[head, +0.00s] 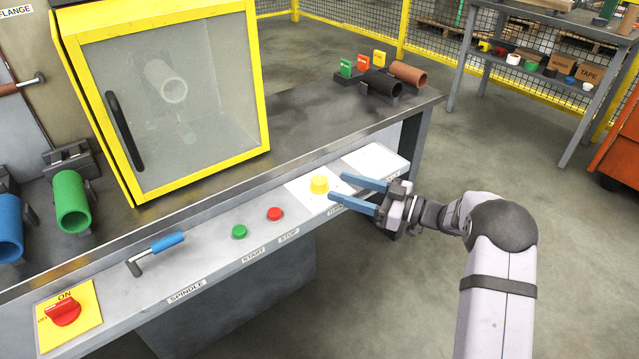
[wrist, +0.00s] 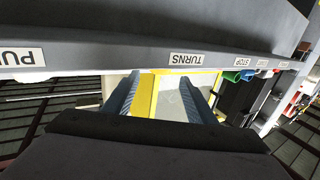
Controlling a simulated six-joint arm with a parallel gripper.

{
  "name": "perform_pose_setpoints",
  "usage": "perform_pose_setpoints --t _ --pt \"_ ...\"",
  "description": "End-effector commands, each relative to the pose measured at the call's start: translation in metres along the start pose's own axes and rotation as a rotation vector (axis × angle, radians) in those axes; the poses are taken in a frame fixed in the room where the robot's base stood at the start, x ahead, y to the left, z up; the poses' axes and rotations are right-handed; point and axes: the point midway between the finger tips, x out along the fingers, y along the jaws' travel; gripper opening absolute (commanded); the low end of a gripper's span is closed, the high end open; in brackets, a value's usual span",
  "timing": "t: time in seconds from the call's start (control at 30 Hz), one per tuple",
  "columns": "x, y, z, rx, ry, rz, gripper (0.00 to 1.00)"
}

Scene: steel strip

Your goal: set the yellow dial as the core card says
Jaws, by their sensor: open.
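The yellow dial (head: 319,185) stands on a white plate on the sloped front panel. My gripper (head: 337,187) is open, its two blue fingers pointing left toward the dial. The tips look close to its right side, but I cannot tell whether they touch it. In the wrist view the open fingers (wrist: 162,82) have yellow and pale surfaces between them; I cannot make out the dial there.
Left of the dial are a red button (head: 275,214), a green button (head: 239,232), a blue-handled lever (head: 157,253) and a red switch (head: 63,311). A yellow-framed cabinet (head: 170,110) stands behind. A TURNS label (wrist: 187,58) shows in the wrist view. Open floor lies right.

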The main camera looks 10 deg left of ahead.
Motion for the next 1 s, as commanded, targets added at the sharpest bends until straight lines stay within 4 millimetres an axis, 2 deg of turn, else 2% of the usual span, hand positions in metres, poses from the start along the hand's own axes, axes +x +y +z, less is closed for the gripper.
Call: perform_pose_setpoints --t 0.27,0.7,1.0 --pt "0.011 -0.001 0.001 0.000 0.000 -0.003 0.51" --pt "0.064 -0.001 0.001 -0.001 -0.001 -0.002 0.51" --pt "0.074 -0.001 0.000 -0.001 0.000 0.000 0.51"
